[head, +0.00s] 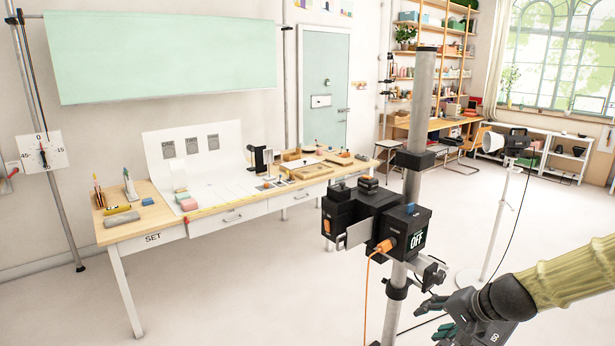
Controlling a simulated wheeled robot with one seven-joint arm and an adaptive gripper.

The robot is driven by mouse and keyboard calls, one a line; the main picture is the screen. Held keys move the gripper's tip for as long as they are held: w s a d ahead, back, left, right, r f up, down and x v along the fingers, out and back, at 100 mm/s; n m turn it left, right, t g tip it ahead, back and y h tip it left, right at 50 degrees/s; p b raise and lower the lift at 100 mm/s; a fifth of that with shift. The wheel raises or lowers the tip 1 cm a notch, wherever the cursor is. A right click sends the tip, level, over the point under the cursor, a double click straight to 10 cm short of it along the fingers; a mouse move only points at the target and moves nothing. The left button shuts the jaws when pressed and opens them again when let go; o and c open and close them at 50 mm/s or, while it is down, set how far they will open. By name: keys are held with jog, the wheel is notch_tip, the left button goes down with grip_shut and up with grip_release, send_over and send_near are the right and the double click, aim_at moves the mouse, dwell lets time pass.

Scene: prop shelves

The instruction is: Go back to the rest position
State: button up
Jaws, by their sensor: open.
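My gripper (436,320) is at the lower right of the head view, at the end of my arm in its yellow ribbed sleeve. Its dark fingers point left and stand apart, and nothing shows between them. It is just right of the grey vertical pole (412,180), and I cannot tell how far apart the two are in depth. The lowest part of the gripper is near the bottom edge of the picture.
The pole carries a black box (404,230) reading OFF, with an orange cable (367,290). A wooden table (150,222) marked SET, with small props, stands behind to the left. A lamp stand (497,225) is at the right. Floor between table and pole looks clear.

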jog(key=s+a+f+n+g+h+b, duration=0.1)
jog(key=s+f+b, duration=0.1)
jog(key=s+f, duration=0.5)
jog(key=s+a+f+n+g+h+b, duration=0.1)
jog(key=s+f+g, duration=0.15)
jog(key=f, duration=0.85)
jog(key=s+a+f+n+h+b, duration=0.1)
jog(key=s+f+n+b, duration=0.1)
jog(key=s+f, duration=0.5)
jog(key=s+a+f+n+g+b, duration=0.1)
jog(key=s+a+f+n+b, duration=0.1)
jog(key=s+f, duration=0.7)
jog(key=s+a+f+n+g+h+b, duration=0.1)
jog(key=s+a+f+n+g+b, duration=0.1)
jog(key=s+f, duration=0.8)
jog(key=shift+s+a+f+n+b, duration=0.25)
jog(key=shift+s+a+n+b, duration=0.15)
jog(key=shift+b, duration=0.25)
